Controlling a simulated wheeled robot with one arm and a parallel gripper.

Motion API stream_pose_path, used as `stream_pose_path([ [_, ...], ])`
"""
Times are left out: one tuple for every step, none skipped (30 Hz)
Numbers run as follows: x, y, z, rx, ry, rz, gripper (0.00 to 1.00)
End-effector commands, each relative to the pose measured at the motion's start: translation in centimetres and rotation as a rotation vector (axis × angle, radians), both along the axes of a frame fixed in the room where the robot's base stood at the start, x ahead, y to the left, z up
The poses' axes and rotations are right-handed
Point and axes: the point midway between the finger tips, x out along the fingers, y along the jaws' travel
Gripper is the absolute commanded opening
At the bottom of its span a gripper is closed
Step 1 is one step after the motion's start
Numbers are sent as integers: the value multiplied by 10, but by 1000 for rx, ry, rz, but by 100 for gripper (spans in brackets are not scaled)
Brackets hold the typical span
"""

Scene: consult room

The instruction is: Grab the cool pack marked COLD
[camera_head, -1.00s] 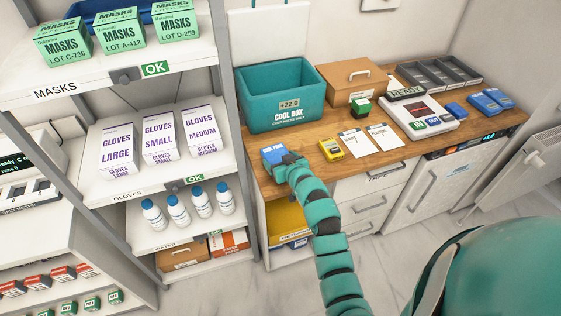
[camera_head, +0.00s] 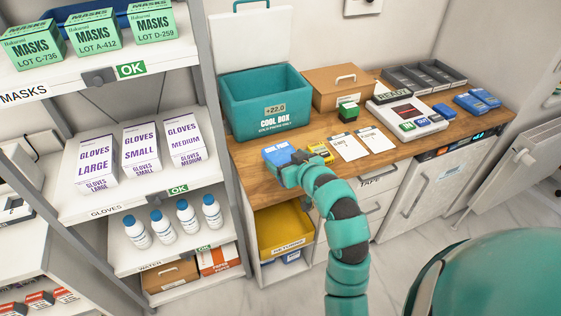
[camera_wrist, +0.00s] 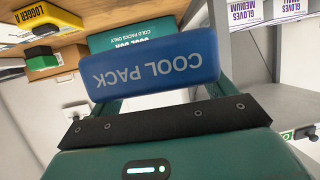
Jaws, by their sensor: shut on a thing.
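A blue cool pack (camera_head: 277,153) is at the front left of the wooden counter, in front of the cool box. In the wrist view the pack (camera_wrist: 155,66) fills the upper middle, with "COOL PACK" reading upside down. No COLD mark is legible on the face I see. My gripper (camera_head: 287,166) is shut on this pack; its green fingers (camera_wrist: 158,92) reach to the pack in the wrist view. I cannot tell whether the pack touches the counter. More blue packs lie at the right: one (camera_head: 446,111) beside the white reader, others (camera_head: 470,103) farther right.
The open teal cool box (camera_head: 262,118) reads +22.0. A yellow logger (camera_head: 321,152) sits close right of my gripper, then two paper sheets (camera_head: 348,147). A tan box (camera_head: 340,92) and grey trays (camera_head: 408,80) stand behind. A shelf unit (camera_head: 222,120) rises close at left.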

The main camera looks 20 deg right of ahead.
Motion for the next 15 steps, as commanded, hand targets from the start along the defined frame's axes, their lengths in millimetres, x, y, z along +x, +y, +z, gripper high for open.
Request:
stream_pose_path([
  [-3, -1, 7, -1, 1, -1, 46],
  [-4, -2, 8, -2, 2, -1, 46],
  [-6, -3, 9, -2, 3, -1, 46],
  [-7, -3, 10, -2, 3, -1, 46],
  [-9, -4, 12, -2, 2, -1, 46],
  [-11, -4, 13, -2, 1, -1, 46],
  [-13, -5, 13, -2, 1, -1, 46],
  [-15, -5, 14, -2, 2, -1, 46],
  [-18, -6, 15, -1, 3, -1, 46],
  [-20, -6, 16, 0, 5, -1, 46],
  [-22, -7, 17, 1, 5, -1, 46],
  [-25, -8, 19, 0, 4, 0, 46],
  [-26, -8, 20, -1, 3, -1, 46],
  [-28, -9, 21, -2, 2, -1, 46],
  [-31, -10, 21, -2, 1, -1, 46],
])
